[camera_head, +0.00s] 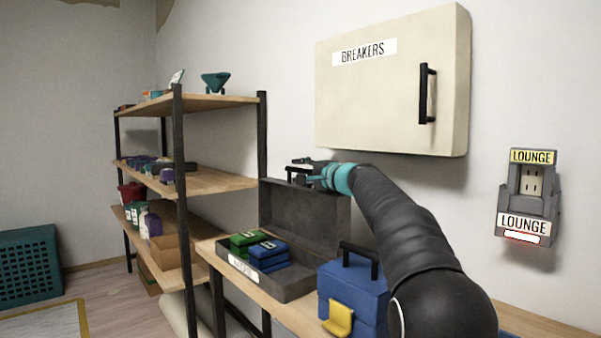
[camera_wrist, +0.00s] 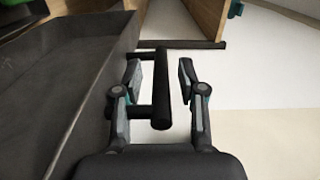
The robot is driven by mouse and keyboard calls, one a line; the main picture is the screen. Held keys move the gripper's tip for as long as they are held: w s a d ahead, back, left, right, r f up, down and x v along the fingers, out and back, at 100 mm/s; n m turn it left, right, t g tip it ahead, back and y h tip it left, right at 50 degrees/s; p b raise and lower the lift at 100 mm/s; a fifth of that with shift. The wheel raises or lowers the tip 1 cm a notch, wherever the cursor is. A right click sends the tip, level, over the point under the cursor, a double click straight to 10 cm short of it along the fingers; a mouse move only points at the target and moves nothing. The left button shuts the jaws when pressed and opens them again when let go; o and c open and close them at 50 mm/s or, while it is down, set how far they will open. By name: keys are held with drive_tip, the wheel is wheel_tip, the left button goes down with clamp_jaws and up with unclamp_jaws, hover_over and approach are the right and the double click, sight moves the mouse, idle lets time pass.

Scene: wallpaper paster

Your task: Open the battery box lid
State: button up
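The battery box (camera_head: 290,290) is a dark grey case on the wooden bench. Its lid (camera_head: 305,218) stands raised, roughly upright, at the back of the box. A green battery (camera_head: 250,240) and a blue battery (camera_head: 268,254) sit inside. My gripper (camera_head: 300,170) is at the lid's top edge. In the wrist view, my gripper (camera_wrist: 160,78) is open, with the black handle bar (camera_wrist: 161,90) between its fingers and gaps on both sides. The bar joins the dark lid panel (camera_wrist: 75,85) on the left.
A blue toolbox (camera_head: 350,290) with a yellow latch stands right of the box, beneath my arm. A cream breaker cabinet (camera_head: 390,95) hangs above. A loaded shelf (camera_head: 205,180) stands to the left. A lounge outlet (camera_head: 530,195) is on the right wall.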

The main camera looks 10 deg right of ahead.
sight(331, 193)
drive_tip(key=v, duration=1.2)
drive_tip(key=shift+a, duration=0.1)
